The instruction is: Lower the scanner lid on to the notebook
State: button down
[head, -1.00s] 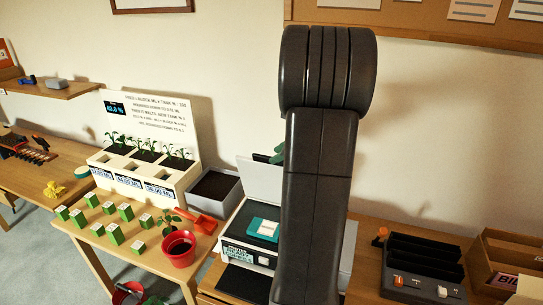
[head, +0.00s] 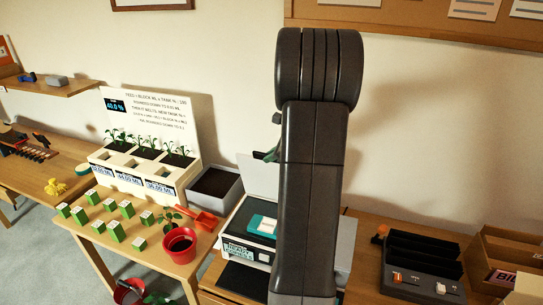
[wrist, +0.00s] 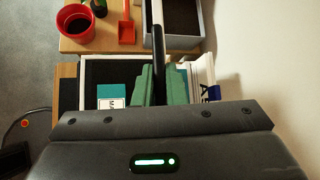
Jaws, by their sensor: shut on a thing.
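The scanner (head: 240,247) sits on the table with its light grey lid (head: 259,174) standing up at the back. The teal notebook (head: 262,225) with a white label lies on the scanner bed. In the wrist view the notebook (wrist: 113,90) is left of my gripper. My gripper (wrist: 159,85) has green fingers, shut on the lid, whose dark edge (wrist: 158,45) runs up between them. In the head view a green finger (head: 270,154) shows at the lid's top edge; my arm hides the rest of the gripper and part of the lid.
A red pot (head: 180,246), a red scoop (head: 207,222) and a grey bin (head: 215,190) stand left of the scanner. A planter box (head: 140,172) is further left. A black sorter (head: 422,265) stands to the right. The wall is close behind.

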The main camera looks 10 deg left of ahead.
jog(key=shift+s+f, duration=0.1)
jog(key=shift+s, duration=0.05)
jog(key=s+a+f+n+t+b, duration=0.1)
jog(key=s+f+b, duration=0.8)
jog(key=b, duration=1)
jog(key=s+a+f+n+t+b, duration=0.2)
jog(key=s+f+t+b, duration=0.4)
jog(key=f+b, duration=0.5)
jog(key=shift+s+a+f+n+b, duration=0.25)
jog(key=shift+s+n+b, duration=0.9)
jog(key=shift+b, duration=3.4)
jog(key=shift+s+m, duration=0.25)
jog(key=c, duration=1.5)
grip_release()
